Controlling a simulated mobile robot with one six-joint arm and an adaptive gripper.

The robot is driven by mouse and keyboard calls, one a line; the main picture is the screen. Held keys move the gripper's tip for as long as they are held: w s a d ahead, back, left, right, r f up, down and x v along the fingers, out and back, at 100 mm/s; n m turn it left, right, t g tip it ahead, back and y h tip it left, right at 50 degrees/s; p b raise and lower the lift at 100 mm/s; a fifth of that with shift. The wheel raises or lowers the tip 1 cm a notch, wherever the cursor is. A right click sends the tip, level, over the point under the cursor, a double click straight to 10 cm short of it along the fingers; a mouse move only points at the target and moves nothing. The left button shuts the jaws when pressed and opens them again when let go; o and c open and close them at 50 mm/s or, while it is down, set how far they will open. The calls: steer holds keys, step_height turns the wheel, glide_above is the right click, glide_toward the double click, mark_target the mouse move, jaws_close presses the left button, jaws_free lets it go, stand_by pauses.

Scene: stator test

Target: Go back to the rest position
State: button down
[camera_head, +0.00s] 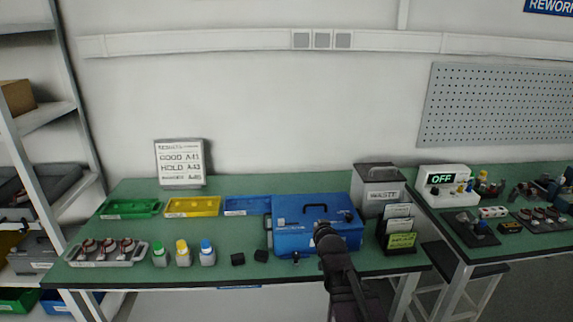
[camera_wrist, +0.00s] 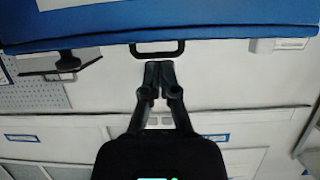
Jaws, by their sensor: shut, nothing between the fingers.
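My gripper (camera_head: 321,228) shows at the end of my dark arm, in front of the blue case (camera_head: 292,237) on the green bench. In the wrist view my gripper (camera_wrist: 159,66) has its two dark fingers together, with nothing between them. In that view the blue case (camera_wrist: 200,22) fills the top edge, and its dark handle (camera_wrist: 157,53) lies just beyond the fingertips. I cannot tell the exact gap between fingertips and handle. My arm hides part of the case's front.
Green, yellow and blue trays (camera_head: 192,207) line the bench's back left. A grey tray of stators (camera_head: 108,252) and several capped bottles (camera_head: 183,254) stand in front. The waste bin (camera_head: 379,187) and a card rack (camera_head: 398,232) stand right of the case. A second bench (camera_head: 490,254) is further right.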

steer(key=s+f+g+p, duration=0.2)
steer(key=s+g, duration=0.4)
steer(key=s, duration=0.3)
steer(key=s+f+g+p, duration=0.2)
steer(key=s+g+p, duration=0.3)
steer(key=s, duration=0.5)
steer(key=g, duration=0.2)
steer(key=shift+s+d+g, duration=0.2)
steer(key=shift+d+g, duration=0.1)
steer(key=shift+d, duration=0.05)
steer(key=shift+f, duration=0.1)
stand_by(0.9)
steer(key=c, duration=1.4)
jaws_free()
